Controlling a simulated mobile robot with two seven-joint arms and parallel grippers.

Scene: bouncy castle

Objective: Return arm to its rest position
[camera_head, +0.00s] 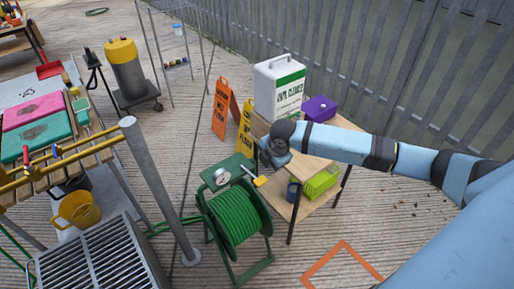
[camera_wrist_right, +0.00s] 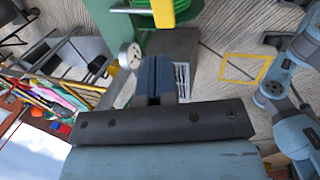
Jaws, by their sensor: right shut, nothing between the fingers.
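My right arm (camera_head: 345,143), light blue with dark joints, reaches in from the right in the head view and stretches across the wooden table. Its wrist end is bent down near the table's left edge, above and right of the hose reel. My right gripper (camera_wrist_right: 154,80) shows in the right wrist view with its dark fingers together and nothing between them. In the head view the fingers are mostly hidden by the wrist. My left gripper is in neither view.
A green hose reel (camera_head: 236,214) with a yellow handle (camera_head: 260,181) and a round gauge (camera_head: 222,176) stands close below the right wrist. The wooden table (camera_head: 312,209) carries a white canister (camera_head: 279,88) and purple box (camera_head: 319,108). An orange floor square (camera_head: 343,247) lies nearby.

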